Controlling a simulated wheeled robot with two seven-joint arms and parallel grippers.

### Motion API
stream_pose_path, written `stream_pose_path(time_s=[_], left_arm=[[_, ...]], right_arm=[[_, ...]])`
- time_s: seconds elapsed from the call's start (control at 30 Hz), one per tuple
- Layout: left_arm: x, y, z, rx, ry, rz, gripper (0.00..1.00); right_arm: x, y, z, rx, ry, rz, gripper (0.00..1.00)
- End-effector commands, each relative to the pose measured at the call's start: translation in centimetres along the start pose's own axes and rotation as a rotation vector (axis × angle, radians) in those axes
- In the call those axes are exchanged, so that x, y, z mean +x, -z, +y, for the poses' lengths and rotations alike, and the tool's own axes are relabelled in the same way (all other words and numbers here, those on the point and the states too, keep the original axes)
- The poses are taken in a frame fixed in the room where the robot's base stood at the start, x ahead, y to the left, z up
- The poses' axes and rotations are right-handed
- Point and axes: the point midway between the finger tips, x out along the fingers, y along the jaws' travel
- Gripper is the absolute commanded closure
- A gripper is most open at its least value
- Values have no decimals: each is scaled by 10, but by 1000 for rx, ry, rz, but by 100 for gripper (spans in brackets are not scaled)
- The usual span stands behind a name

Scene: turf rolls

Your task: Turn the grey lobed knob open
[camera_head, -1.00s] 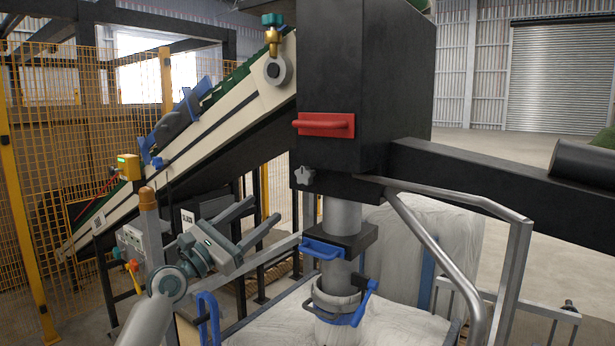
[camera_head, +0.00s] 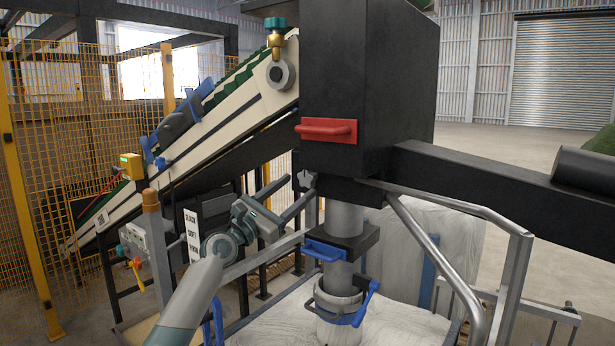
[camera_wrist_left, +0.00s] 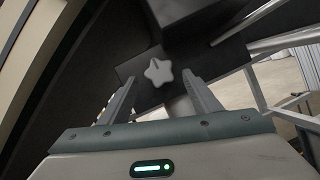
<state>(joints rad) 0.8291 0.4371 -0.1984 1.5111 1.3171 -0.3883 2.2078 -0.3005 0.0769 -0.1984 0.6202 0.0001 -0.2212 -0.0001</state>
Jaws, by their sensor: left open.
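The grey lobed knob (camera_head: 306,180) is on the lower front of the black housing (camera_head: 330,80), below the red handle (camera_head: 327,130). In the left wrist view the star-shaped knob (camera_wrist_left: 158,72) shows whole, centred just ahead of the gap between my fingertips. My left gripper (camera_head: 301,186) is open, its two fingers pointing at the knob. In the head view the fingertips are close to the knob and partly overlap it. I cannot tell whether they touch it. Nothing is held. My right gripper is not in view.
Below the housing a grey pipe has a blue-handled slide (camera_head: 325,250) and a blue clamp (camera_head: 362,305) above a white bag. A metal rail (camera_head: 430,245) stands to the right. An inclined conveyor (camera_head: 190,140) and yellow mesh fence (camera_head: 60,150) are at left.

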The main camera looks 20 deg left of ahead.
Motion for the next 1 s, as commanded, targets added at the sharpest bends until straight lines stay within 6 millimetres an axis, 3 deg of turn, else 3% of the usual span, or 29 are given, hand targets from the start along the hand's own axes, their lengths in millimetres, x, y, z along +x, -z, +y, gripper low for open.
stream_pose_path(time_s=[0.1, 0.3, 0.77, 0.8, 0.97, 1.0], left_arm=[[22, -1, 0, -2, 1, 0, 43], [46, -1, 0, -1, 0, -1, 43], [56, 0, 0, 1, 1, 0, 43], [56, 0, 0, 1, 1, 0, 45], [55, 0, 0, 0, 1, 0, 83], [55, 0, 0, 0, 1, 0, 84]], right_arm=[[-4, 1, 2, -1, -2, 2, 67], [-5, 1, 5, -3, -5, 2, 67], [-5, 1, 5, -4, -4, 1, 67], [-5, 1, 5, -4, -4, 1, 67], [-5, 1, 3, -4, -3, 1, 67], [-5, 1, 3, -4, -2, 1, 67]])
